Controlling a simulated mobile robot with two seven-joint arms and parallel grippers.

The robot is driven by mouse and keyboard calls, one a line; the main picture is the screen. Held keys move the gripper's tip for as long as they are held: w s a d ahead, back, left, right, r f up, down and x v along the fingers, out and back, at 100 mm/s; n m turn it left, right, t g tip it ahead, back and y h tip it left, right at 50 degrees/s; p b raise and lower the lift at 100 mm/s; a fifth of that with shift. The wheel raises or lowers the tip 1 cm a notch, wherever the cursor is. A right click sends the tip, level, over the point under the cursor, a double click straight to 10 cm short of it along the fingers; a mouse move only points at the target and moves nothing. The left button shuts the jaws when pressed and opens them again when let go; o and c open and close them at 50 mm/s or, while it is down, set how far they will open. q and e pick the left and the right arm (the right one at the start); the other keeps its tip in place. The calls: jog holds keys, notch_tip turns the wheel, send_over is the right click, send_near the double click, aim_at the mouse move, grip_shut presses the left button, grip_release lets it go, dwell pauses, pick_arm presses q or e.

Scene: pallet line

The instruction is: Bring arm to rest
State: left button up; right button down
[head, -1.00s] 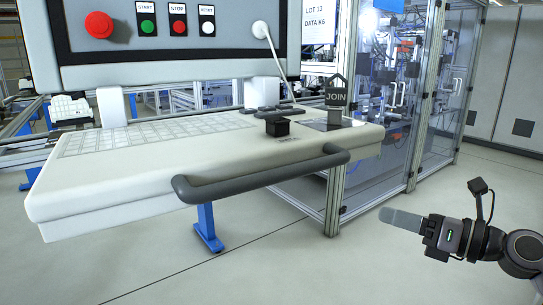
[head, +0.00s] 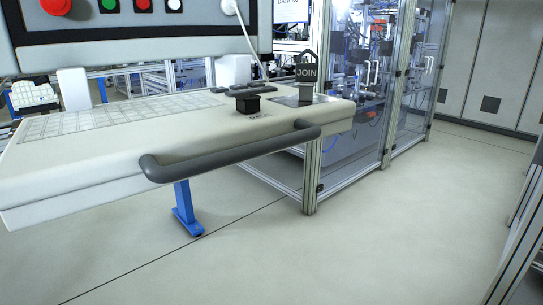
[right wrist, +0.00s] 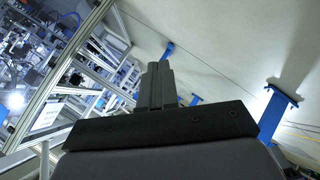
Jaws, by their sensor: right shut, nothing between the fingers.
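My right gripper (right wrist: 158,85) shows in the right wrist view, its fingers together and empty, pointing away over the pale floor. It is out of the head view, and no arm shows there. My left gripper is not in either current view.
A white console desk (head: 105,150) with a grey handle bar (head: 230,152), a black block (head: 247,102) and a JOIN sign (head: 307,72) stands at left. A glass-walled machine cell (head: 365,110) is behind. Aluminium posts (head: 525,235) stand at the right edge. The floor (head: 400,235) between is clear.

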jog(key=s+a+f+m, duration=0.5)
jog(key=s+a+m, duration=0.15)
jog(key=a, duration=0.25)
pick_arm(q)
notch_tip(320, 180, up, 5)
jog(key=p, duration=0.5)
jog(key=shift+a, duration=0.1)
pick_arm(e)
jog(key=w+a+r+m, duration=0.1)
jog(key=a+r+m, duration=0.3)
jog(key=a+r, duration=0.1)
jog(key=shift+a+r, duration=0.15)
jog(key=shift+a, duration=0.7)
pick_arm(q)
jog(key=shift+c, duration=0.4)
